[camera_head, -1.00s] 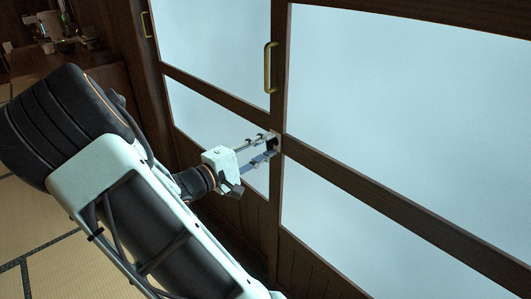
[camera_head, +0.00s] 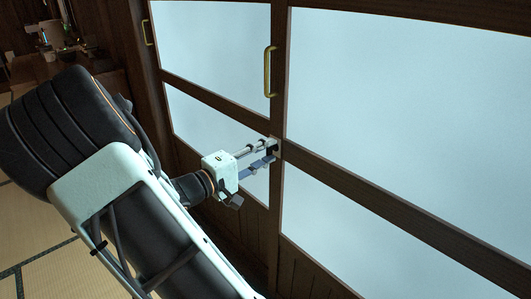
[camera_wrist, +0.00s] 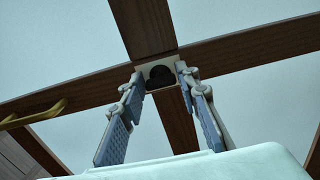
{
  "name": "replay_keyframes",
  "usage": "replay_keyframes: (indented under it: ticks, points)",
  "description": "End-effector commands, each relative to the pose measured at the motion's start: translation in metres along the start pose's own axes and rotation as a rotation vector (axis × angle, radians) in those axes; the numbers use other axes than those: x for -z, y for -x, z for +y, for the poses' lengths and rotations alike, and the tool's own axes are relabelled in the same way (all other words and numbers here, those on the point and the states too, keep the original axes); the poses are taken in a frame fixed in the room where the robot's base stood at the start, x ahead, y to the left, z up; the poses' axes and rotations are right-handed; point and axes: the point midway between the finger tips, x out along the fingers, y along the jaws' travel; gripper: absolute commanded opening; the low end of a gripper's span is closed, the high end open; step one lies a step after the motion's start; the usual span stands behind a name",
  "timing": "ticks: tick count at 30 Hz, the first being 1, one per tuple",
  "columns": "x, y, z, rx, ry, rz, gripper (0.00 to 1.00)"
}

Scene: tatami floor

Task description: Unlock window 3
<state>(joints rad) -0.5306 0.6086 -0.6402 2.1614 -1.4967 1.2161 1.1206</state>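The window is a wood-framed panel with pale panes (camera_head: 400,110). Its lock, a small light plate (camera_head: 276,146) with a dark knob, sits where the upright post meets the crossbar. In the wrist view the plate (camera_wrist: 152,66) and the black knob (camera_wrist: 163,76) show at the crossing of the beams. My gripper (camera_head: 268,152) reaches the lock from the left. In the wrist view its two fingers (camera_wrist: 164,84) are apart, one on each side of the knob, with a gap between them. The right finger is close to the knob; I cannot tell whether it touches. No window number is visible.
A brass handle (camera_head: 268,72) stands on the frame above the lock, and another brass handle (camera_head: 147,32) is farther left. A wooden table (camera_head: 60,65) with small objects is at the back left. Tatami floor (camera_head: 45,235) lies at the lower left.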

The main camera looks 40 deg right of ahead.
Motion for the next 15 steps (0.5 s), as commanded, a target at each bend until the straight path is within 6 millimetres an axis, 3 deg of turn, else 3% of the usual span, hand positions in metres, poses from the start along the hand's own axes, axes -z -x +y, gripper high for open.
replay_keyframes:
  ticks: [3,11,15]
  points:
    - [0.0002,0.0001,0.0,0.0,0.001,0.001,0.45]
    - [0.0003,0.0003,0.0002,-0.001,0.002,0.001,0.45]
    - [0.0013,0.0097,0.0001,-0.001,0.001,0.004,0.45]
